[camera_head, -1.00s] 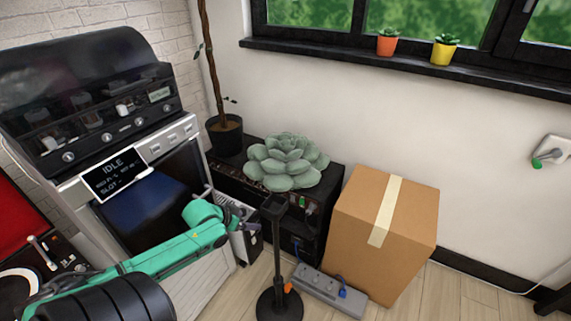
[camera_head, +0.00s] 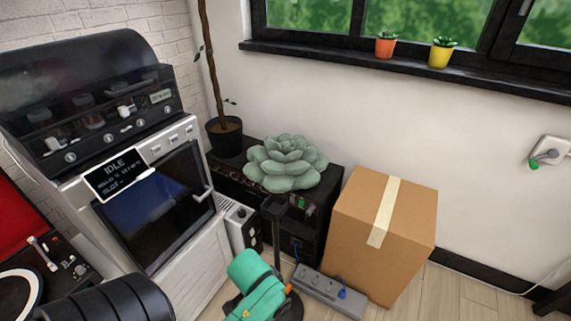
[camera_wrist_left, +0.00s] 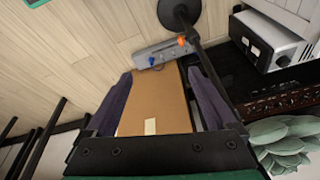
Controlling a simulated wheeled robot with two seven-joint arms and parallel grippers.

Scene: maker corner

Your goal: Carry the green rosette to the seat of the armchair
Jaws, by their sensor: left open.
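The green rosette (camera_head: 285,163), a large pale-green succulent shape, sits on a low black unit (camera_head: 317,222) against the wall. Part of it also shows at the lower right of the left wrist view (camera_wrist_left: 287,143). My left arm comes in at the bottom of the head view, in front of the unit; its fingers cannot be made out there. In the left wrist view my left gripper (camera_wrist_left: 158,75) is open, with the cardboard box seen beyond its fingers and the rosette outside them, to the right. No armchair shows. My right gripper is not in view.
A cardboard box (camera_head: 381,235) stands right of the unit. A black stand (camera_head: 277,232) and a grey power strip (camera_head: 328,290) are in front of it. A potted trunk (camera_head: 225,137) stands behind left, beside the oven-like machine (camera_head: 150,205). Open floor lies at lower right.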

